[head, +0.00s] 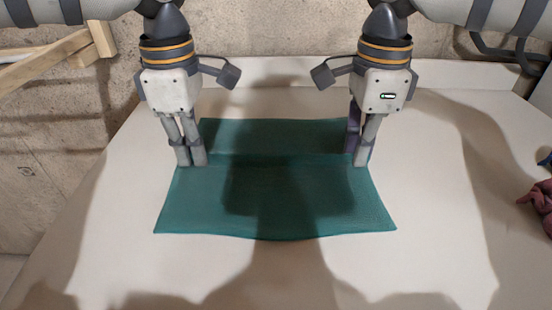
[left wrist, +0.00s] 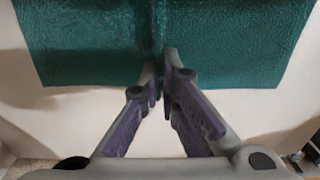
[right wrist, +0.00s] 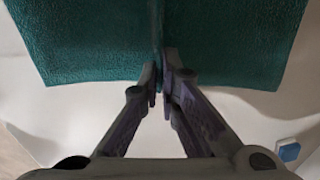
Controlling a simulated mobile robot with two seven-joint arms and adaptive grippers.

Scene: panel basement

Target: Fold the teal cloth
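The teal cloth (head: 275,215) lies on the pale table, with a raised ridge running across it from left to right. The part behind the ridge is narrower than the part in front. My left gripper (head: 190,160) points down at the ridge's left end; in the left wrist view its fingertips (left wrist: 161,65) are close together on the cloth's edge, pinching the ridge. My right gripper (head: 359,160) is at the ridge's right end; in the right wrist view its fingertips (right wrist: 161,65) pinch the ridge the same way. The fingers hide the pinched fabric.
The table (head: 120,260) is clear around the cloth. A dark reddish crumpled cloth (head: 538,200) lies at the far right edge, with a small blue item (head: 546,160) behind it. A concrete wall (head: 280,38) stands behind, and wooden beams (head: 50,58) are at the back left.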

